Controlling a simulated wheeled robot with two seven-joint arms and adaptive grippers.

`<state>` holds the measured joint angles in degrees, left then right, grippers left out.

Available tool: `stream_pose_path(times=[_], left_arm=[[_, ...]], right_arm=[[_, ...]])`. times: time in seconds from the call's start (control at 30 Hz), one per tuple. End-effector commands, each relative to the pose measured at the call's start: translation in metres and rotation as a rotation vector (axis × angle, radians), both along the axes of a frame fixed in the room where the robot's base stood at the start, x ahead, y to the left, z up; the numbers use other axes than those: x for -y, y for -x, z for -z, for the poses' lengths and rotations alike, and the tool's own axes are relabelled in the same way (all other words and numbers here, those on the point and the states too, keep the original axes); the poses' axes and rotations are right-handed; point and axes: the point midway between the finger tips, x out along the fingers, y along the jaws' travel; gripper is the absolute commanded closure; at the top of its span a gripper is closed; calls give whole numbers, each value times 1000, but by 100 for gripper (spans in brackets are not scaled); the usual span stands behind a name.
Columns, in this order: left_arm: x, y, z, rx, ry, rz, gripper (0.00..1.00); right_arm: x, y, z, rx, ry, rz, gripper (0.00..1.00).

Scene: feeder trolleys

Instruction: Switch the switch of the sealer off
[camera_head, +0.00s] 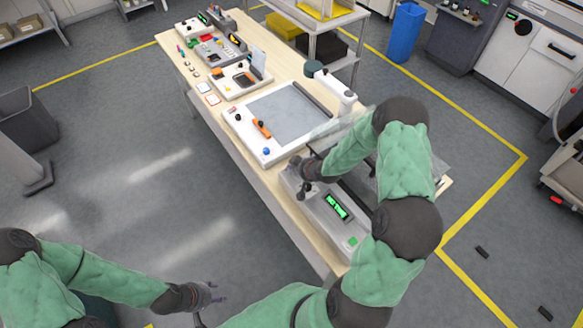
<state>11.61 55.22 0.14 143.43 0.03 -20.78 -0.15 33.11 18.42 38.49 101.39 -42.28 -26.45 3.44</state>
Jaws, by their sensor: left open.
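The sealer (325,222) is a grey box at the near end of the wooden table, with a lit green display (337,206) on its top. A small green patch (352,241) sits at its near corner. I cannot make out which part is the switch. My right gripper (302,190) is over the far left end of the sealer, with its dark fingers low and close to the top. Contact and finger opening are too small to tell. My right arm covers part of the sealer's right side. My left gripper (214,294) is open and empty over the floor, left of the table.
A white-framed board (280,112) with an orange-handled tool (262,128) lies beyond the sealer. A white upright device (333,84) stands beside it. Several small devices fill the far end of the wooden table (233,147).

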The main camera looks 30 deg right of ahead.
Motion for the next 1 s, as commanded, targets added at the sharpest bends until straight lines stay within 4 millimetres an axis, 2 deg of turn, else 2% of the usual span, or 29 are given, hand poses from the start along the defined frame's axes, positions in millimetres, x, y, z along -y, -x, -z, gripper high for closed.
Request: stream_pose_path(times=[0.17,0.33,0.67,1.0], left_arm=[[0,0,2,0,0,0,56],[0,0,14,0,0,0,56],[0,0,8,0,0,0,56],[0,0,-1,0,0,0,56]], right_arm=[[0,0,2,0,0,0,100],[-2,0,14,0,-1,-1,100],[0,0,8,0,-1,-1,100],[12,-1,3,-1,-1,0,100]])
